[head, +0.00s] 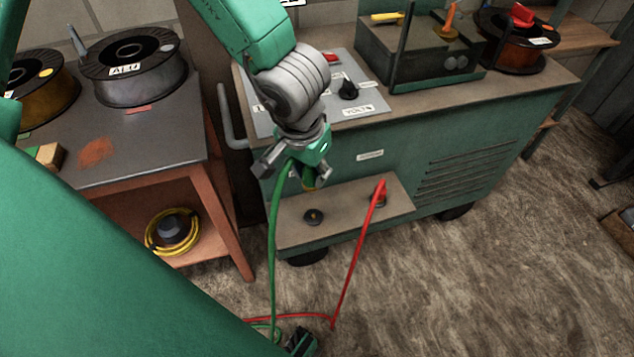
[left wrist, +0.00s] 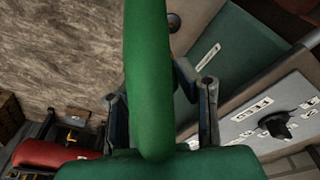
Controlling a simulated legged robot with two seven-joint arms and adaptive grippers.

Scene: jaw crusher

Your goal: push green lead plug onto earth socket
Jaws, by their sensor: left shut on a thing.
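My left gripper (head: 308,178) is above the ledge on the front of the green cart, pointing down. It is shut on the green lead plug, which its fingers mostly hide. The green lead (head: 273,240) hangs from it to the floor and fills the middle of the left wrist view (left wrist: 147,70). A round dark socket (head: 314,216), likely the earth socket, sits on the ledge just below the gripper; a gap shows between them. The left wrist view shows a round dark fitting (left wrist: 173,22) partly behind the lead.
A red lead's plug (head: 379,195) stands at the ledge's right part, its lead running to the floor. The cart top holds a grey panel with a black knob (head: 348,90). An orange bench (head: 150,165) with cable reels is on the left. The ledge (head: 345,207) is otherwise clear.

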